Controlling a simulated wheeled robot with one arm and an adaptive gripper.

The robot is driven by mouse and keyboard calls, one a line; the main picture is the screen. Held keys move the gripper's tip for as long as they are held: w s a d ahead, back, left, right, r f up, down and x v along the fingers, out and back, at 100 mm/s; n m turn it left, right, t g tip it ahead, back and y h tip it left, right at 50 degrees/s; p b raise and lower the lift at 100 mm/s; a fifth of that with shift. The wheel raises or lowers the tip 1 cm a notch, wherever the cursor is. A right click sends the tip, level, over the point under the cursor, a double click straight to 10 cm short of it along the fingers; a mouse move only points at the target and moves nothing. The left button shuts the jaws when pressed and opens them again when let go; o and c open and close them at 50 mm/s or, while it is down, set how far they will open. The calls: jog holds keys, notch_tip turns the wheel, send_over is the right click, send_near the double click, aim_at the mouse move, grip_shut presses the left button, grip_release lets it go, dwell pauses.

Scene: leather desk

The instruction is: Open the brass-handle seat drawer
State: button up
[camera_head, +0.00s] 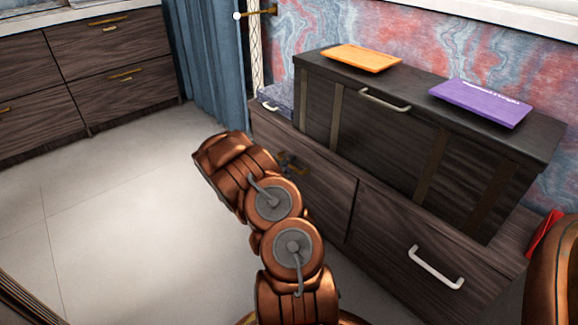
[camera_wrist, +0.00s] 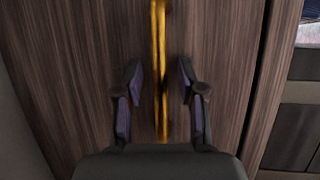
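The brass handle (camera_wrist: 159,35) is a slim golden bar on a dark wood drawer front (camera_wrist: 75,65) in the wrist view, where it runs upright. My gripper (camera_wrist: 160,72) is open, with one finger on each side of the bar and a gap on both sides. In the head view, the left seat drawer front (camera_head: 325,200) looks flush with the bench. My copper arm reaches to it, and my gripper (camera_head: 288,163) shows only partly behind the arm. The brass handle is mostly hidden there.
The right seat drawer has a silver handle (camera_head: 436,267). A dark chest (camera_head: 400,145) stands on the bench with an orange book (camera_head: 361,58) and a purple book (camera_head: 480,101) on top. Cabinets (camera_head: 95,70) line the back left. The tiled floor (camera_head: 130,210) at left is clear.

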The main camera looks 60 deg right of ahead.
grip_shut()
